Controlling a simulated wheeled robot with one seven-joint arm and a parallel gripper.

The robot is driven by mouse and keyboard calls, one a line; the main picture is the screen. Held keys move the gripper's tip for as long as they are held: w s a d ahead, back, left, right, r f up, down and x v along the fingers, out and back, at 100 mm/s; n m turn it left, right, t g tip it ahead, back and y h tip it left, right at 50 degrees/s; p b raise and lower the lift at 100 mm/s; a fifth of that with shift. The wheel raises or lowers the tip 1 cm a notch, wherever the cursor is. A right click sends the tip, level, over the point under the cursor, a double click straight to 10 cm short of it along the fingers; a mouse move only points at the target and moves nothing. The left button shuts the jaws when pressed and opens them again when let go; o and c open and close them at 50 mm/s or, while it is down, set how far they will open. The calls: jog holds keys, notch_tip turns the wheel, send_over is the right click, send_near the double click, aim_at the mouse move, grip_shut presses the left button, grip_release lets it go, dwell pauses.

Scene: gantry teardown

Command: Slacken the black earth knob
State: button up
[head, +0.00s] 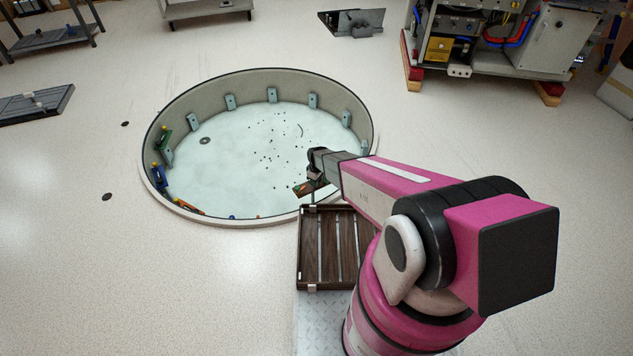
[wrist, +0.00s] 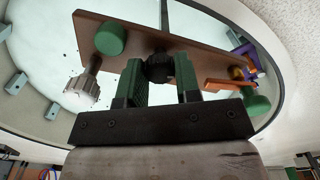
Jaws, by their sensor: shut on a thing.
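The black earth knob (wrist: 157,66) sits on a brown plate (wrist: 190,62) between my gripper's two green-padded fingers. My gripper (wrist: 160,82) is shut on the knob, and the fingers hide part of its sides. In the head view my gripper (head: 316,176) is over the near right rim of the round pit, with the brown plate (head: 303,189) just below it. The knob cannot be made out there. The plate also carries a green round knob (wrist: 110,39) at one end and another green knob (wrist: 256,105) at the other.
A silver knurled part (wrist: 82,91) and an orange bracket (wrist: 228,86) lie close to the plate. The round pit (head: 160,204) has pale brackets around its wall. A slatted brown tray (head: 301,250) is below my arm. The floor to the left is mostly clear.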

jog(key=n, duration=0.4)
jog(key=shift+n, duration=0.3)
jog(key=n, duration=0.3)
jog(key=shift+n, duration=0.3)
jog(key=n, duration=0.3)
jog(key=shift+n, duration=2.1)
jog(key=o, duration=0.9)
jog(key=shift+r, duration=0.1)
notch_tip(320, 180, up, 11)
jog(key=shift+f, duration=0.2)
